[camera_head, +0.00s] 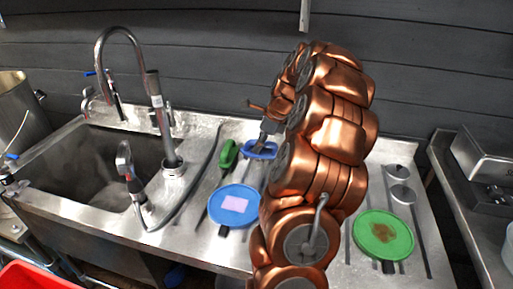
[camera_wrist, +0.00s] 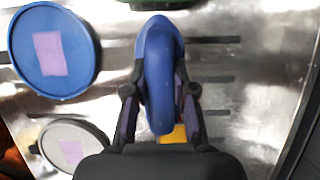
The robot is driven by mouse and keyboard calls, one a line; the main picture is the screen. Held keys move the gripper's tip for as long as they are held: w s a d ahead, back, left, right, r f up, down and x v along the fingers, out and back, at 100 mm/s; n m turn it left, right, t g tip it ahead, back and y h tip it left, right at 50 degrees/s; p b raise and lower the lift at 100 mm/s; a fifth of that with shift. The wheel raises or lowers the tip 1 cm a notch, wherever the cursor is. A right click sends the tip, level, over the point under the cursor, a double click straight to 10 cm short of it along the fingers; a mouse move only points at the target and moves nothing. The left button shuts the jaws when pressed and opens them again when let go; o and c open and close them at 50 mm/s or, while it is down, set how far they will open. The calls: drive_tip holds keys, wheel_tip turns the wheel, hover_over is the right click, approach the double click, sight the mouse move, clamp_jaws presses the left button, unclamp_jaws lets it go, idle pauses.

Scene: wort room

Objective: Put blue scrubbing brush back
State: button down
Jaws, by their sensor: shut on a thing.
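The blue scrubbing brush (camera_wrist: 160,65) is between the two fingers of my gripper (camera_wrist: 160,92) in the wrist view. The fingers press on both sides of its rounded blue body. In the head view the blue brush (camera_head: 260,149) shows over the steel counter, just left of my copper arm, with my gripper (camera_head: 266,138) on it. I cannot tell whether the brush touches the counter. Its underside is hidden. A small yellow patch (camera_wrist: 172,134) shows just below it in the wrist view.
A green handled item (camera_head: 228,154) lies left of the brush. A blue round lid with a pink label (camera_head: 234,204) lies in front. A green round lid (camera_head: 383,235) is on the right. A sink (camera_head: 92,170) with faucets (camera_head: 152,90) is at left. The slotted steel counter (camera_wrist: 262,70) is bare beside the brush.

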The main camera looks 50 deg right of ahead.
sight(270, 149)
drive_tip(key=shift+w+d+f, duration=0.1)
drive_tip(key=shift+w+d, duration=0.15)
drive_tip(key=shift+w, duration=0.3)
drive_tip(key=shift+w+d+f, duration=0.1)
drive_tip(key=shift+w+d, duration=0.15)
drive_tip(key=shift+w, duration=0.25)
wheel_tip(270, 149, down, 3)
drive_tip(key=shift+s+a+r+p, duration=0.1)
drive_tip(key=shift+r+p, duration=0.1)
drive_tip(key=shift+p, duration=0.4)
drive_tip(key=shift+f, duration=0.4)
drive_tip(key=shift+f, duration=0.1)
drive_tip(key=c, duration=1)
unclamp_jaws()
drive_tip(key=shift+o, duration=0.2)
drive_tip(key=b+v, duration=0.1)
drive_tip(key=v, duration=1.1)
drive_tip(key=shift+b, duration=0.35)
